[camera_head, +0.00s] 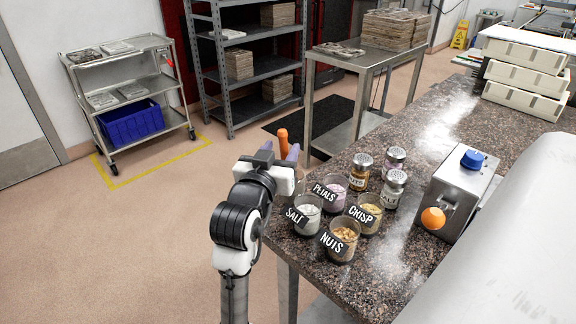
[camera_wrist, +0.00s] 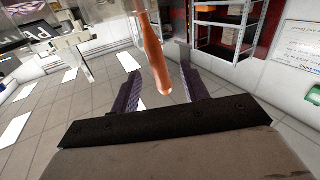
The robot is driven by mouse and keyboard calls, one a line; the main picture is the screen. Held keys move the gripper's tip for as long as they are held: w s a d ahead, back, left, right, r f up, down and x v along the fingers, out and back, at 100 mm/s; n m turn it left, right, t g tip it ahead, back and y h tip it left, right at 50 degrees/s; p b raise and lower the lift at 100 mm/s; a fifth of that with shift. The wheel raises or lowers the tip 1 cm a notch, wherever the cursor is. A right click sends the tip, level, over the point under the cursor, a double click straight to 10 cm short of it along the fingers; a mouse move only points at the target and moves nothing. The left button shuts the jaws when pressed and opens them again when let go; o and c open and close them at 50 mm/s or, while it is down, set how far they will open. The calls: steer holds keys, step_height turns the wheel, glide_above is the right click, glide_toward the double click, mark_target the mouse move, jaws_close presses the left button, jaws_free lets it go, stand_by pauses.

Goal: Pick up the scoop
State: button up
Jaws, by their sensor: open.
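The scoop's orange handle (camera_wrist: 154,58) stands between the fingers of my gripper (camera_wrist: 158,62) in the wrist view. The fingers are apart, with a gap showing on each side of the handle. In the head view the handle (camera_head: 282,137) rises just beyond my gripper (camera_head: 282,158), at the counter's left edge. The scoop's bowl cannot be made out in either view.
Shakers (camera_head: 361,170) and a steel machine (camera_head: 458,195) stand behind and right. Floor is open on the left.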

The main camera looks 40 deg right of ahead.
steer(key=p+x, duration=0.1)
steer(key=x, duration=0.3)
steer(key=shift+w+d+r, duration=0.1)
steer(key=shift+w+d, duration=0.1)
steer(key=shift+d, duration=0.05)
steer(key=shift+c, duration=0.2)
jaws_close()
